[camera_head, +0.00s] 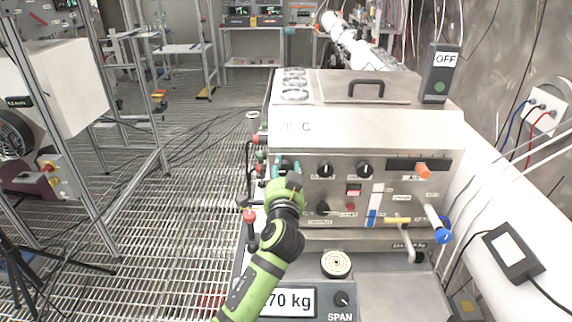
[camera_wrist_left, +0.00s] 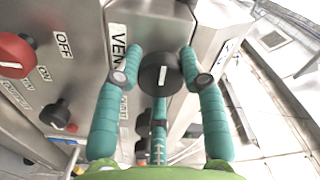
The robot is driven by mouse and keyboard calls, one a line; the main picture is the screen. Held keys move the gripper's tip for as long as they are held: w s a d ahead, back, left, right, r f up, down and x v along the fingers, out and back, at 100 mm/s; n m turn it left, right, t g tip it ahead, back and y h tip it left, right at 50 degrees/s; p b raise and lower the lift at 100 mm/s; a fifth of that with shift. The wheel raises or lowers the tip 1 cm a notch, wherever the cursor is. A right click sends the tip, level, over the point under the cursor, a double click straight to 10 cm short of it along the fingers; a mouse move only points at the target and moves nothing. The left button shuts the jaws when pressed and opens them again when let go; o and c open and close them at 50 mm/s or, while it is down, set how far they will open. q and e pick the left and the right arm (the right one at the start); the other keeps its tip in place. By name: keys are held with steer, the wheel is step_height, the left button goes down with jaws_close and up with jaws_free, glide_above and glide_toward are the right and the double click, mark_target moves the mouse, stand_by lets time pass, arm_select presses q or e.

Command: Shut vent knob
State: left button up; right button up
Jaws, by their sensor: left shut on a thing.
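The vent knob (camera_wrist_left: 160,74) is a round black knob with a white pointer line that stands nearly upright in the left wrist view. A partly covered label reading "VEN" is beside it on the grey panel. My left gripper (camera_wrist_left: 163,72) is shut on the knob, with one teal finger on each side. In the head view my green left arm reaches up to the left end of the machine's front panel, and the left gripper (camera_head: 285,170) is at that panel. The knob is hard to make out there. My right gripper is not in view.
The machine's front panel (camera_head: 345,190) carries more black knobs (camera_head: 325,170), switches and a blue-ended lever (camera_head: 442,236). In the left wrist view a red knob (camera_wrist_left: 14,55) and another black knob (camera_wrist_left: 55,115) are left of the gripper. Grated floor (camera_head: 190,180) lies open to the left.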

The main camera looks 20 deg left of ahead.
arm_select(q)
steer(key=m+p, duration=0.3)
steer(key=m, duration=0.2)
steer(key=shift+a+m, duration=0.15)
steer(key=shift+m, duration=0.15)
steer(key=m+p, duration=0.3)
steer(key=m, duration=0.2)
steer(key=shift+r+m, duration=0.1)
steer(key=shift+m, duration=0.2)
steer(key=m+p, duration=0.1)
steer(key=m, duration=0.5)
steer(key=shift+r+m, duration=0.1)
steer(key=shift+m, duration=0.5)
steer(key=shift+r, duration=0.15)
steer(key=o, duration=1.1)
steer(key=shift+o, duration=0.2)
